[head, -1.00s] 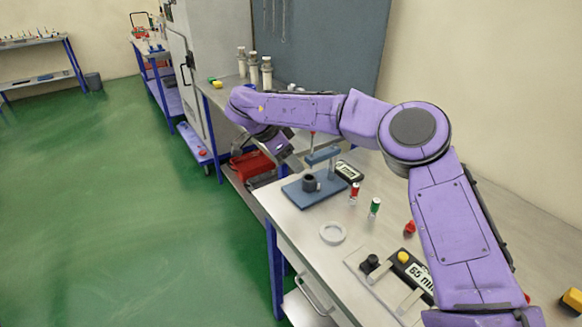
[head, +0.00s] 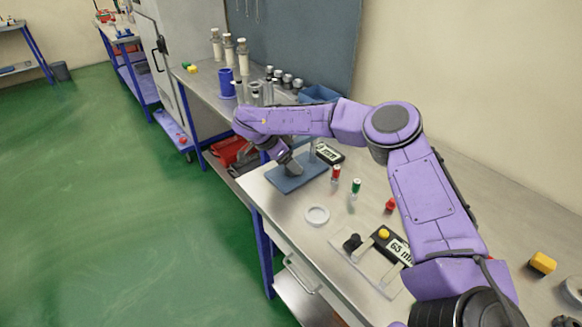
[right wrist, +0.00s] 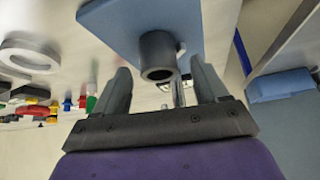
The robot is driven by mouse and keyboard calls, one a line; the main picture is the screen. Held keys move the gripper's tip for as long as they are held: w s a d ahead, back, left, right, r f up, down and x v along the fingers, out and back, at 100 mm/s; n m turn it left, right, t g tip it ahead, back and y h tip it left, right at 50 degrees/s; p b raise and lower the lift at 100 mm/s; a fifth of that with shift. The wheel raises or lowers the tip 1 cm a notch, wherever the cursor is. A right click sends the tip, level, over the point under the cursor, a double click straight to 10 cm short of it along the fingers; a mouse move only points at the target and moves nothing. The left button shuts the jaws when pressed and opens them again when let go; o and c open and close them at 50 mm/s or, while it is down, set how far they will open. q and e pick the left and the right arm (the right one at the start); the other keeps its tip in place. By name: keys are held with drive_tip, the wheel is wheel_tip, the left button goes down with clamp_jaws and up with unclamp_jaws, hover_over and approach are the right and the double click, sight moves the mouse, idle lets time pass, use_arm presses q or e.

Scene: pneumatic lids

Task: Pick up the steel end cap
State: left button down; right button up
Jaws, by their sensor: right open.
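A dark grey, hollow round piece (right wrist: 157,52), which looks like the steel end cap, stands on a blue base plate (right wrist: 120,18) in the right wrist view. The plate also shows in the head view (head: 305,180), where my right gripper mostly hides the round piece. My right gripper (head: 291,168) is low over that plate. Its open fingers (right wrist: 160,82) point toward the round piece, one on each side, with gaps; nothing is held. My left gripper is out of view.
A white ring (head: 317,215) lies in front. Several grey cylinders (head: 285,80) and a blue bin (head: 318,94) are behind my arm.

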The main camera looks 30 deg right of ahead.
drive_tip(key=shift+a, duration=0.15)
drive_tip(key=c, duration=1.3)
drive_tip(key=shift+c, duration=0.3)
drive_tip(key=shift+r, duration=0.15)
